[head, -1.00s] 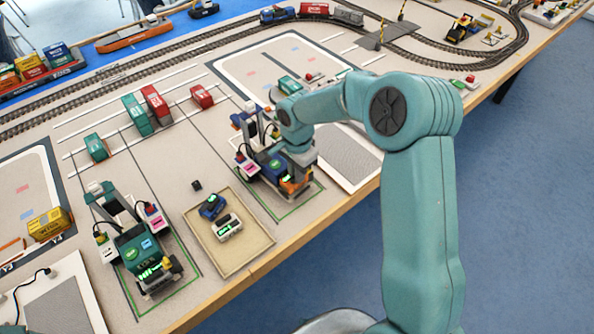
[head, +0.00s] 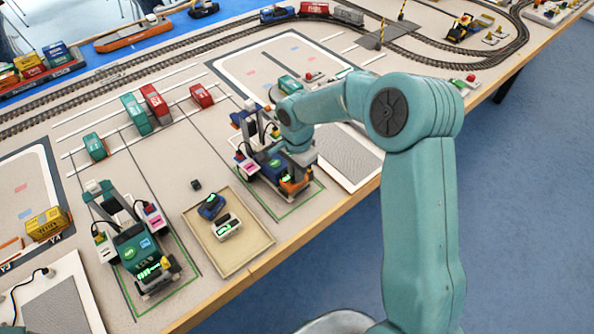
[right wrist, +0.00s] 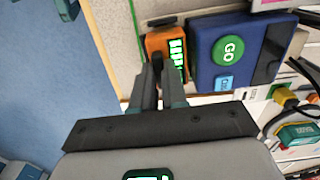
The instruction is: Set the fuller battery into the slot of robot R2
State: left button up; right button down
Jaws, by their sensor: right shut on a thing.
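My right gripper (head: 301,160) is at the blue robot (head: 268,163) on the right of the head view. In the right wrist view its fingers (right wrist: 159,76) are shut on an orange battery (right wrist: 155,43) with lit green bars. The battery is beside the robot's blue body (right wrist: 215,65), by the green GO button; I cannot tell how deep it sits. A blue battery (head: 211,206) and a white battery (head: 235,231) lie in the shallow tray (head: 239,256). The green robot (head: 132,240) stands left of the tray. Robot name labels are unreadable. My left gripper is out of view.
Both robots stand in green-outlined bays near the table's front edge. A small black block (head: 196,185) lies behind the tray. Red and green containers (head: 155,104) stand further back, before the railway tracks (head: 100,93). A grey mesh pad (head: 345,157) lies right of the blue robot.

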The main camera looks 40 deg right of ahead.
jog(key=shift+f+b, duration=0.65)
dwell(0.7)
jog(key=c, duration=1.1)
grip_release()
notch_tip(320, 180, up, 16)
jog(key=shift+r, duration=0.15)
jog(key=shift+s, duration=0.15)
